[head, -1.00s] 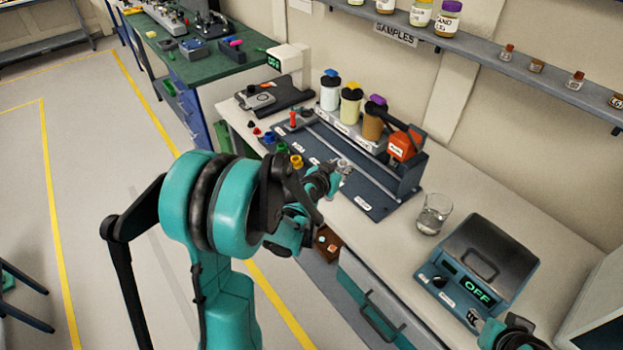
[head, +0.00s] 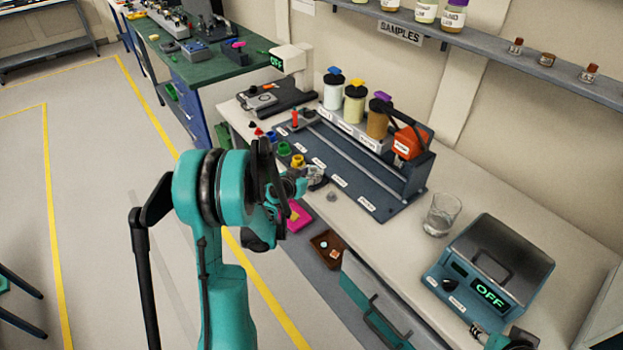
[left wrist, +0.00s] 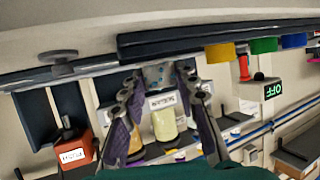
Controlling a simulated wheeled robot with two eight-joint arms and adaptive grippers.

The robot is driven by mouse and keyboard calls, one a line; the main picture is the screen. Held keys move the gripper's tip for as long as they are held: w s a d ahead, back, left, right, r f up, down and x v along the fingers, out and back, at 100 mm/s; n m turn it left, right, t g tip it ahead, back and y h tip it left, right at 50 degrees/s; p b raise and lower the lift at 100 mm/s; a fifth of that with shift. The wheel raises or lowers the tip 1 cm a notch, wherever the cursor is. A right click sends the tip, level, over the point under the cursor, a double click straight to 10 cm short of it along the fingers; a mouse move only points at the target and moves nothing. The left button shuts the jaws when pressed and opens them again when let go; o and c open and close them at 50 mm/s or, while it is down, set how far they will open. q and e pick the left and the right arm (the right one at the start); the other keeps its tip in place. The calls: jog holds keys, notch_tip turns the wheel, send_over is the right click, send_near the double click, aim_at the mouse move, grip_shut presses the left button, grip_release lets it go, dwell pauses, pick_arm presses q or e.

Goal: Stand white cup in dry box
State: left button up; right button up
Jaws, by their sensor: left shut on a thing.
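My left gripper (head: 312,178) is shut on a small pale thing, apparently the white cup (left wrist: 158,75), near the bench's front edge. In the left wrist view, the cup is between the two fingertips, and the fingers hide part of it. A teal box with a grey lid and a green OFF display (head: 490,270) stands at the right of the bench. Its lid looks shut. I cannot tell for sure that it is the dry box. My right gripper (head: 477,333) shows only in part at the box's front, and its opening is unclear.
A dark rack (head: 350,178) with coloured cups and an orange block (head: 408,143) stands behind my left gripper. Three lidded jars stand behind it. A glass beaker (head: 441,214) stands between rack and teal box.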

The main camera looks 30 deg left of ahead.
pick_arm(q)
jog(key=shift+f, duration=0.7)
jog(key=shift+r, duration=0.15)
pick_arm(e)
jog(key=shift+f, duration=0.35)
pick_arm(q)
jog(key=o, duration=1.2)
jog(key=shift+c, duration=0.2)
pick_arm(e)
jog(key=shift+f, duration=0.1)
